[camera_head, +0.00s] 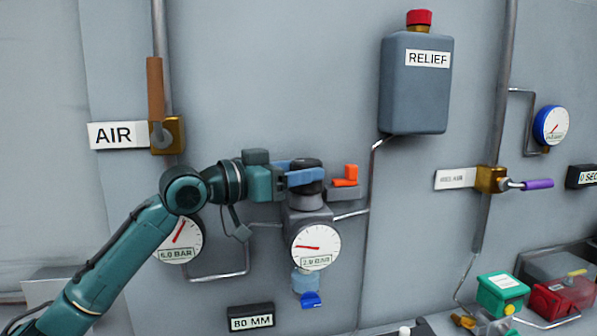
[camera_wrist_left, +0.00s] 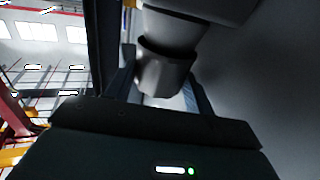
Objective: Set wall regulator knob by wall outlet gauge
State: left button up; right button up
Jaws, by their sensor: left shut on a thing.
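The regulator knob (camera_head: 306,171) is black and sits on top of the grey wall regulator body (camera_head: 309,216). My left gripper (camera_head: 303,175) is shut on this knob, its blue fingers on either side of it. In the left wrist view the knob (camera_wrist_left: 163,72) shows between the fingers. The outlet gauge (camera_head: 315,247) is on the front of the regulator. Its red needle points left and its label appears to read 2.0 BAR, though the digits are blurred. A second gauge (camera_head: 180,241) at left reads 6.0 BAR and is partly behind my left arm. My right gripper is not in view.
An orange valve handle (camera_head: 345,176) is close to the right of the gripper. Pipes run along the wall. A grey RELIEF tank (camera_head: 414,85) hangs at upper right. An AIR valve with a brown handle (camera_head: 155,90) is at upper left. Coloured boxes (camera_head: 502,293) stand at lower right.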

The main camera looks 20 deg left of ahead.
pick_arm(q)
jog(key=shift+a+m+g+h, duration=0.1)
jog(key=shift+m+g+h, duration=0.45)
jog(key=shift+h, duration=0.25)
jog(key=o, duration=1)
jog(key=shift+r, duration=0.1)
